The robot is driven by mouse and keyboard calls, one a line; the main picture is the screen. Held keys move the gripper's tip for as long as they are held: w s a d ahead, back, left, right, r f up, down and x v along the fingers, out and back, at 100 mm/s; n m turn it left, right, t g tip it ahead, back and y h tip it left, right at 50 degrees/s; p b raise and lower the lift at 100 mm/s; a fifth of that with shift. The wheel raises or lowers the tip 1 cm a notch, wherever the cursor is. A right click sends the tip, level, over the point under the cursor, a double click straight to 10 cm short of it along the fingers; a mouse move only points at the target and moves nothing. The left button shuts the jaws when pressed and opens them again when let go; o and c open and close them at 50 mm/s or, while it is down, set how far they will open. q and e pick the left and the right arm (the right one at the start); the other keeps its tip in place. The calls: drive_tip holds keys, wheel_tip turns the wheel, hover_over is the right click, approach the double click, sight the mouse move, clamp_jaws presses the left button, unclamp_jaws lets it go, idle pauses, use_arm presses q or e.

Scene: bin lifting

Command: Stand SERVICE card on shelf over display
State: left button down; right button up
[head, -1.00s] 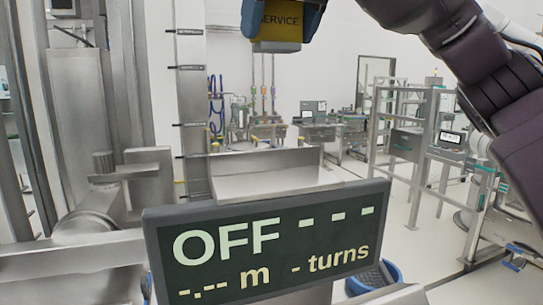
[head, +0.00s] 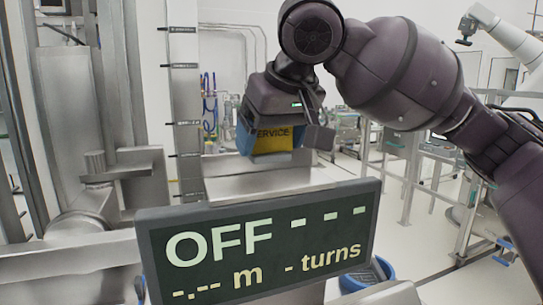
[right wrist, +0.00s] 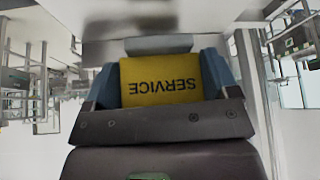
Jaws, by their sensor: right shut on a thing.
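The yellow SERVICE card (head: 272,139) is held by my right gripper (head: 271,148), which is shut on it between blue fingers. The card hangs below the gripper with its lettering facing me, over the metal shelf (head: 258,186). Its lower edge looks close to the shelf's upright back; I cannot tell whether it touches. In the right wrist view the card (right wrist: 160,83) appears upside down between the two blue fingers. The dark display (head: 262,240), reading OFF, stands below and in front of the shelf. My left gripper is not in view.
A metal column (head: 184,100) and heavy steel machinery (head: 85,215) stand to the left. A blue bin (head: 366,274) is on the floor behind the display's right side. Benches and frames stand further back at right.

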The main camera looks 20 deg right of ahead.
sight(273, 154)
drive_tip(key=shift+f, duration=1.6)
drive_tip(key=shift+f, duration=0.1)
drive_tip(key=o, duration=0.8)
drive_tip(key=b+v, duration=0.1)
drive_tip(key=v, duration=1.1)
